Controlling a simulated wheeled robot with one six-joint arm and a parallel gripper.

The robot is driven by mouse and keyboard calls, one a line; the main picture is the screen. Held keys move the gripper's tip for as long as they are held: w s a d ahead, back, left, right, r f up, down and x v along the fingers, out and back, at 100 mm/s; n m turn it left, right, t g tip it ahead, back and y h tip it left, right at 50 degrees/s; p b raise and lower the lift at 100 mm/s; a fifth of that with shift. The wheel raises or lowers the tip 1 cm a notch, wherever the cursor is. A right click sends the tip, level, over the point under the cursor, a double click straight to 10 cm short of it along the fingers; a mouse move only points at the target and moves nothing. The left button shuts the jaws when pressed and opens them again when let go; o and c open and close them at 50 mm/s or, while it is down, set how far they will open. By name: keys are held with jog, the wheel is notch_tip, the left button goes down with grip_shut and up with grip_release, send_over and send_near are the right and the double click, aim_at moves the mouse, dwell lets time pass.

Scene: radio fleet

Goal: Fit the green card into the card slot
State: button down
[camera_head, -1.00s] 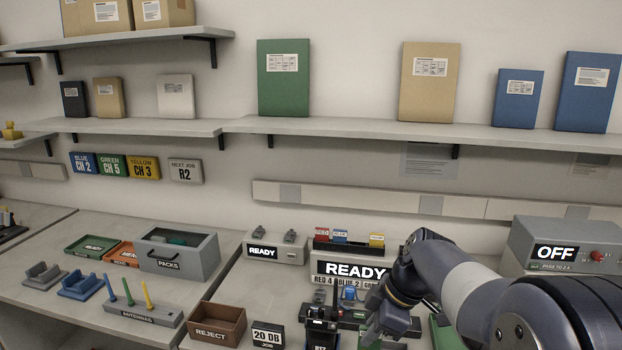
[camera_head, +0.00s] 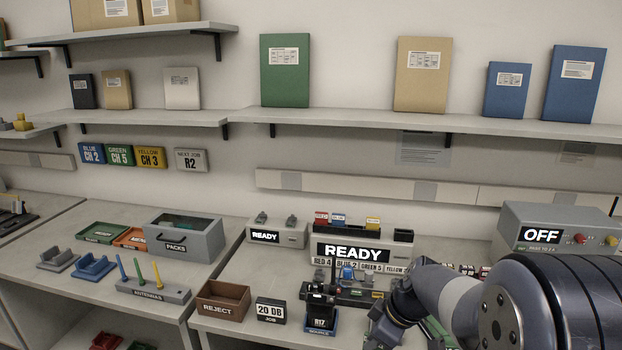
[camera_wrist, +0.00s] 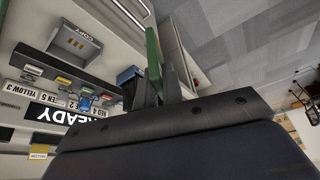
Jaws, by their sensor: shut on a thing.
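The green card (camera_wrist: 153,58) is held between the fingers of my gripper (camera_wrist: 160,85) in the wrist view, where it sticks out past the fingertips. In the head view my gripper (camera_head: 382,328) is low at the front of the bench, right of the radio (camera_head: 321,308), and its fingertips are hard to make out. A dark card rack (camera_head: 388,234) stands on the READY unit (camera_head: 352,252), with red, blue and yellow cards in it. I cannot tell for sure which opening is the card slot.
A row of channel labels and small coloured parts lies before the READY unit. A grey COPY block (camera_wrist: 75,42) shows in the wrist view. The OFF box (camera_head: 556,236) is behind my arm.

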notch_tip(320, 180, down, 15)
jog(key=d+m+t+h, duration=0.2)
jog(key=m+h, duration=0.1)
jog(key=m, duration=0.8)
jog(key=shift+w+f+m+h, duration=0.15)
jog(key=shift+w+m+h, duration=0.15)
jog(key=shift+h, duration=0.1)
jog(key=shift+d, duration=0.1)
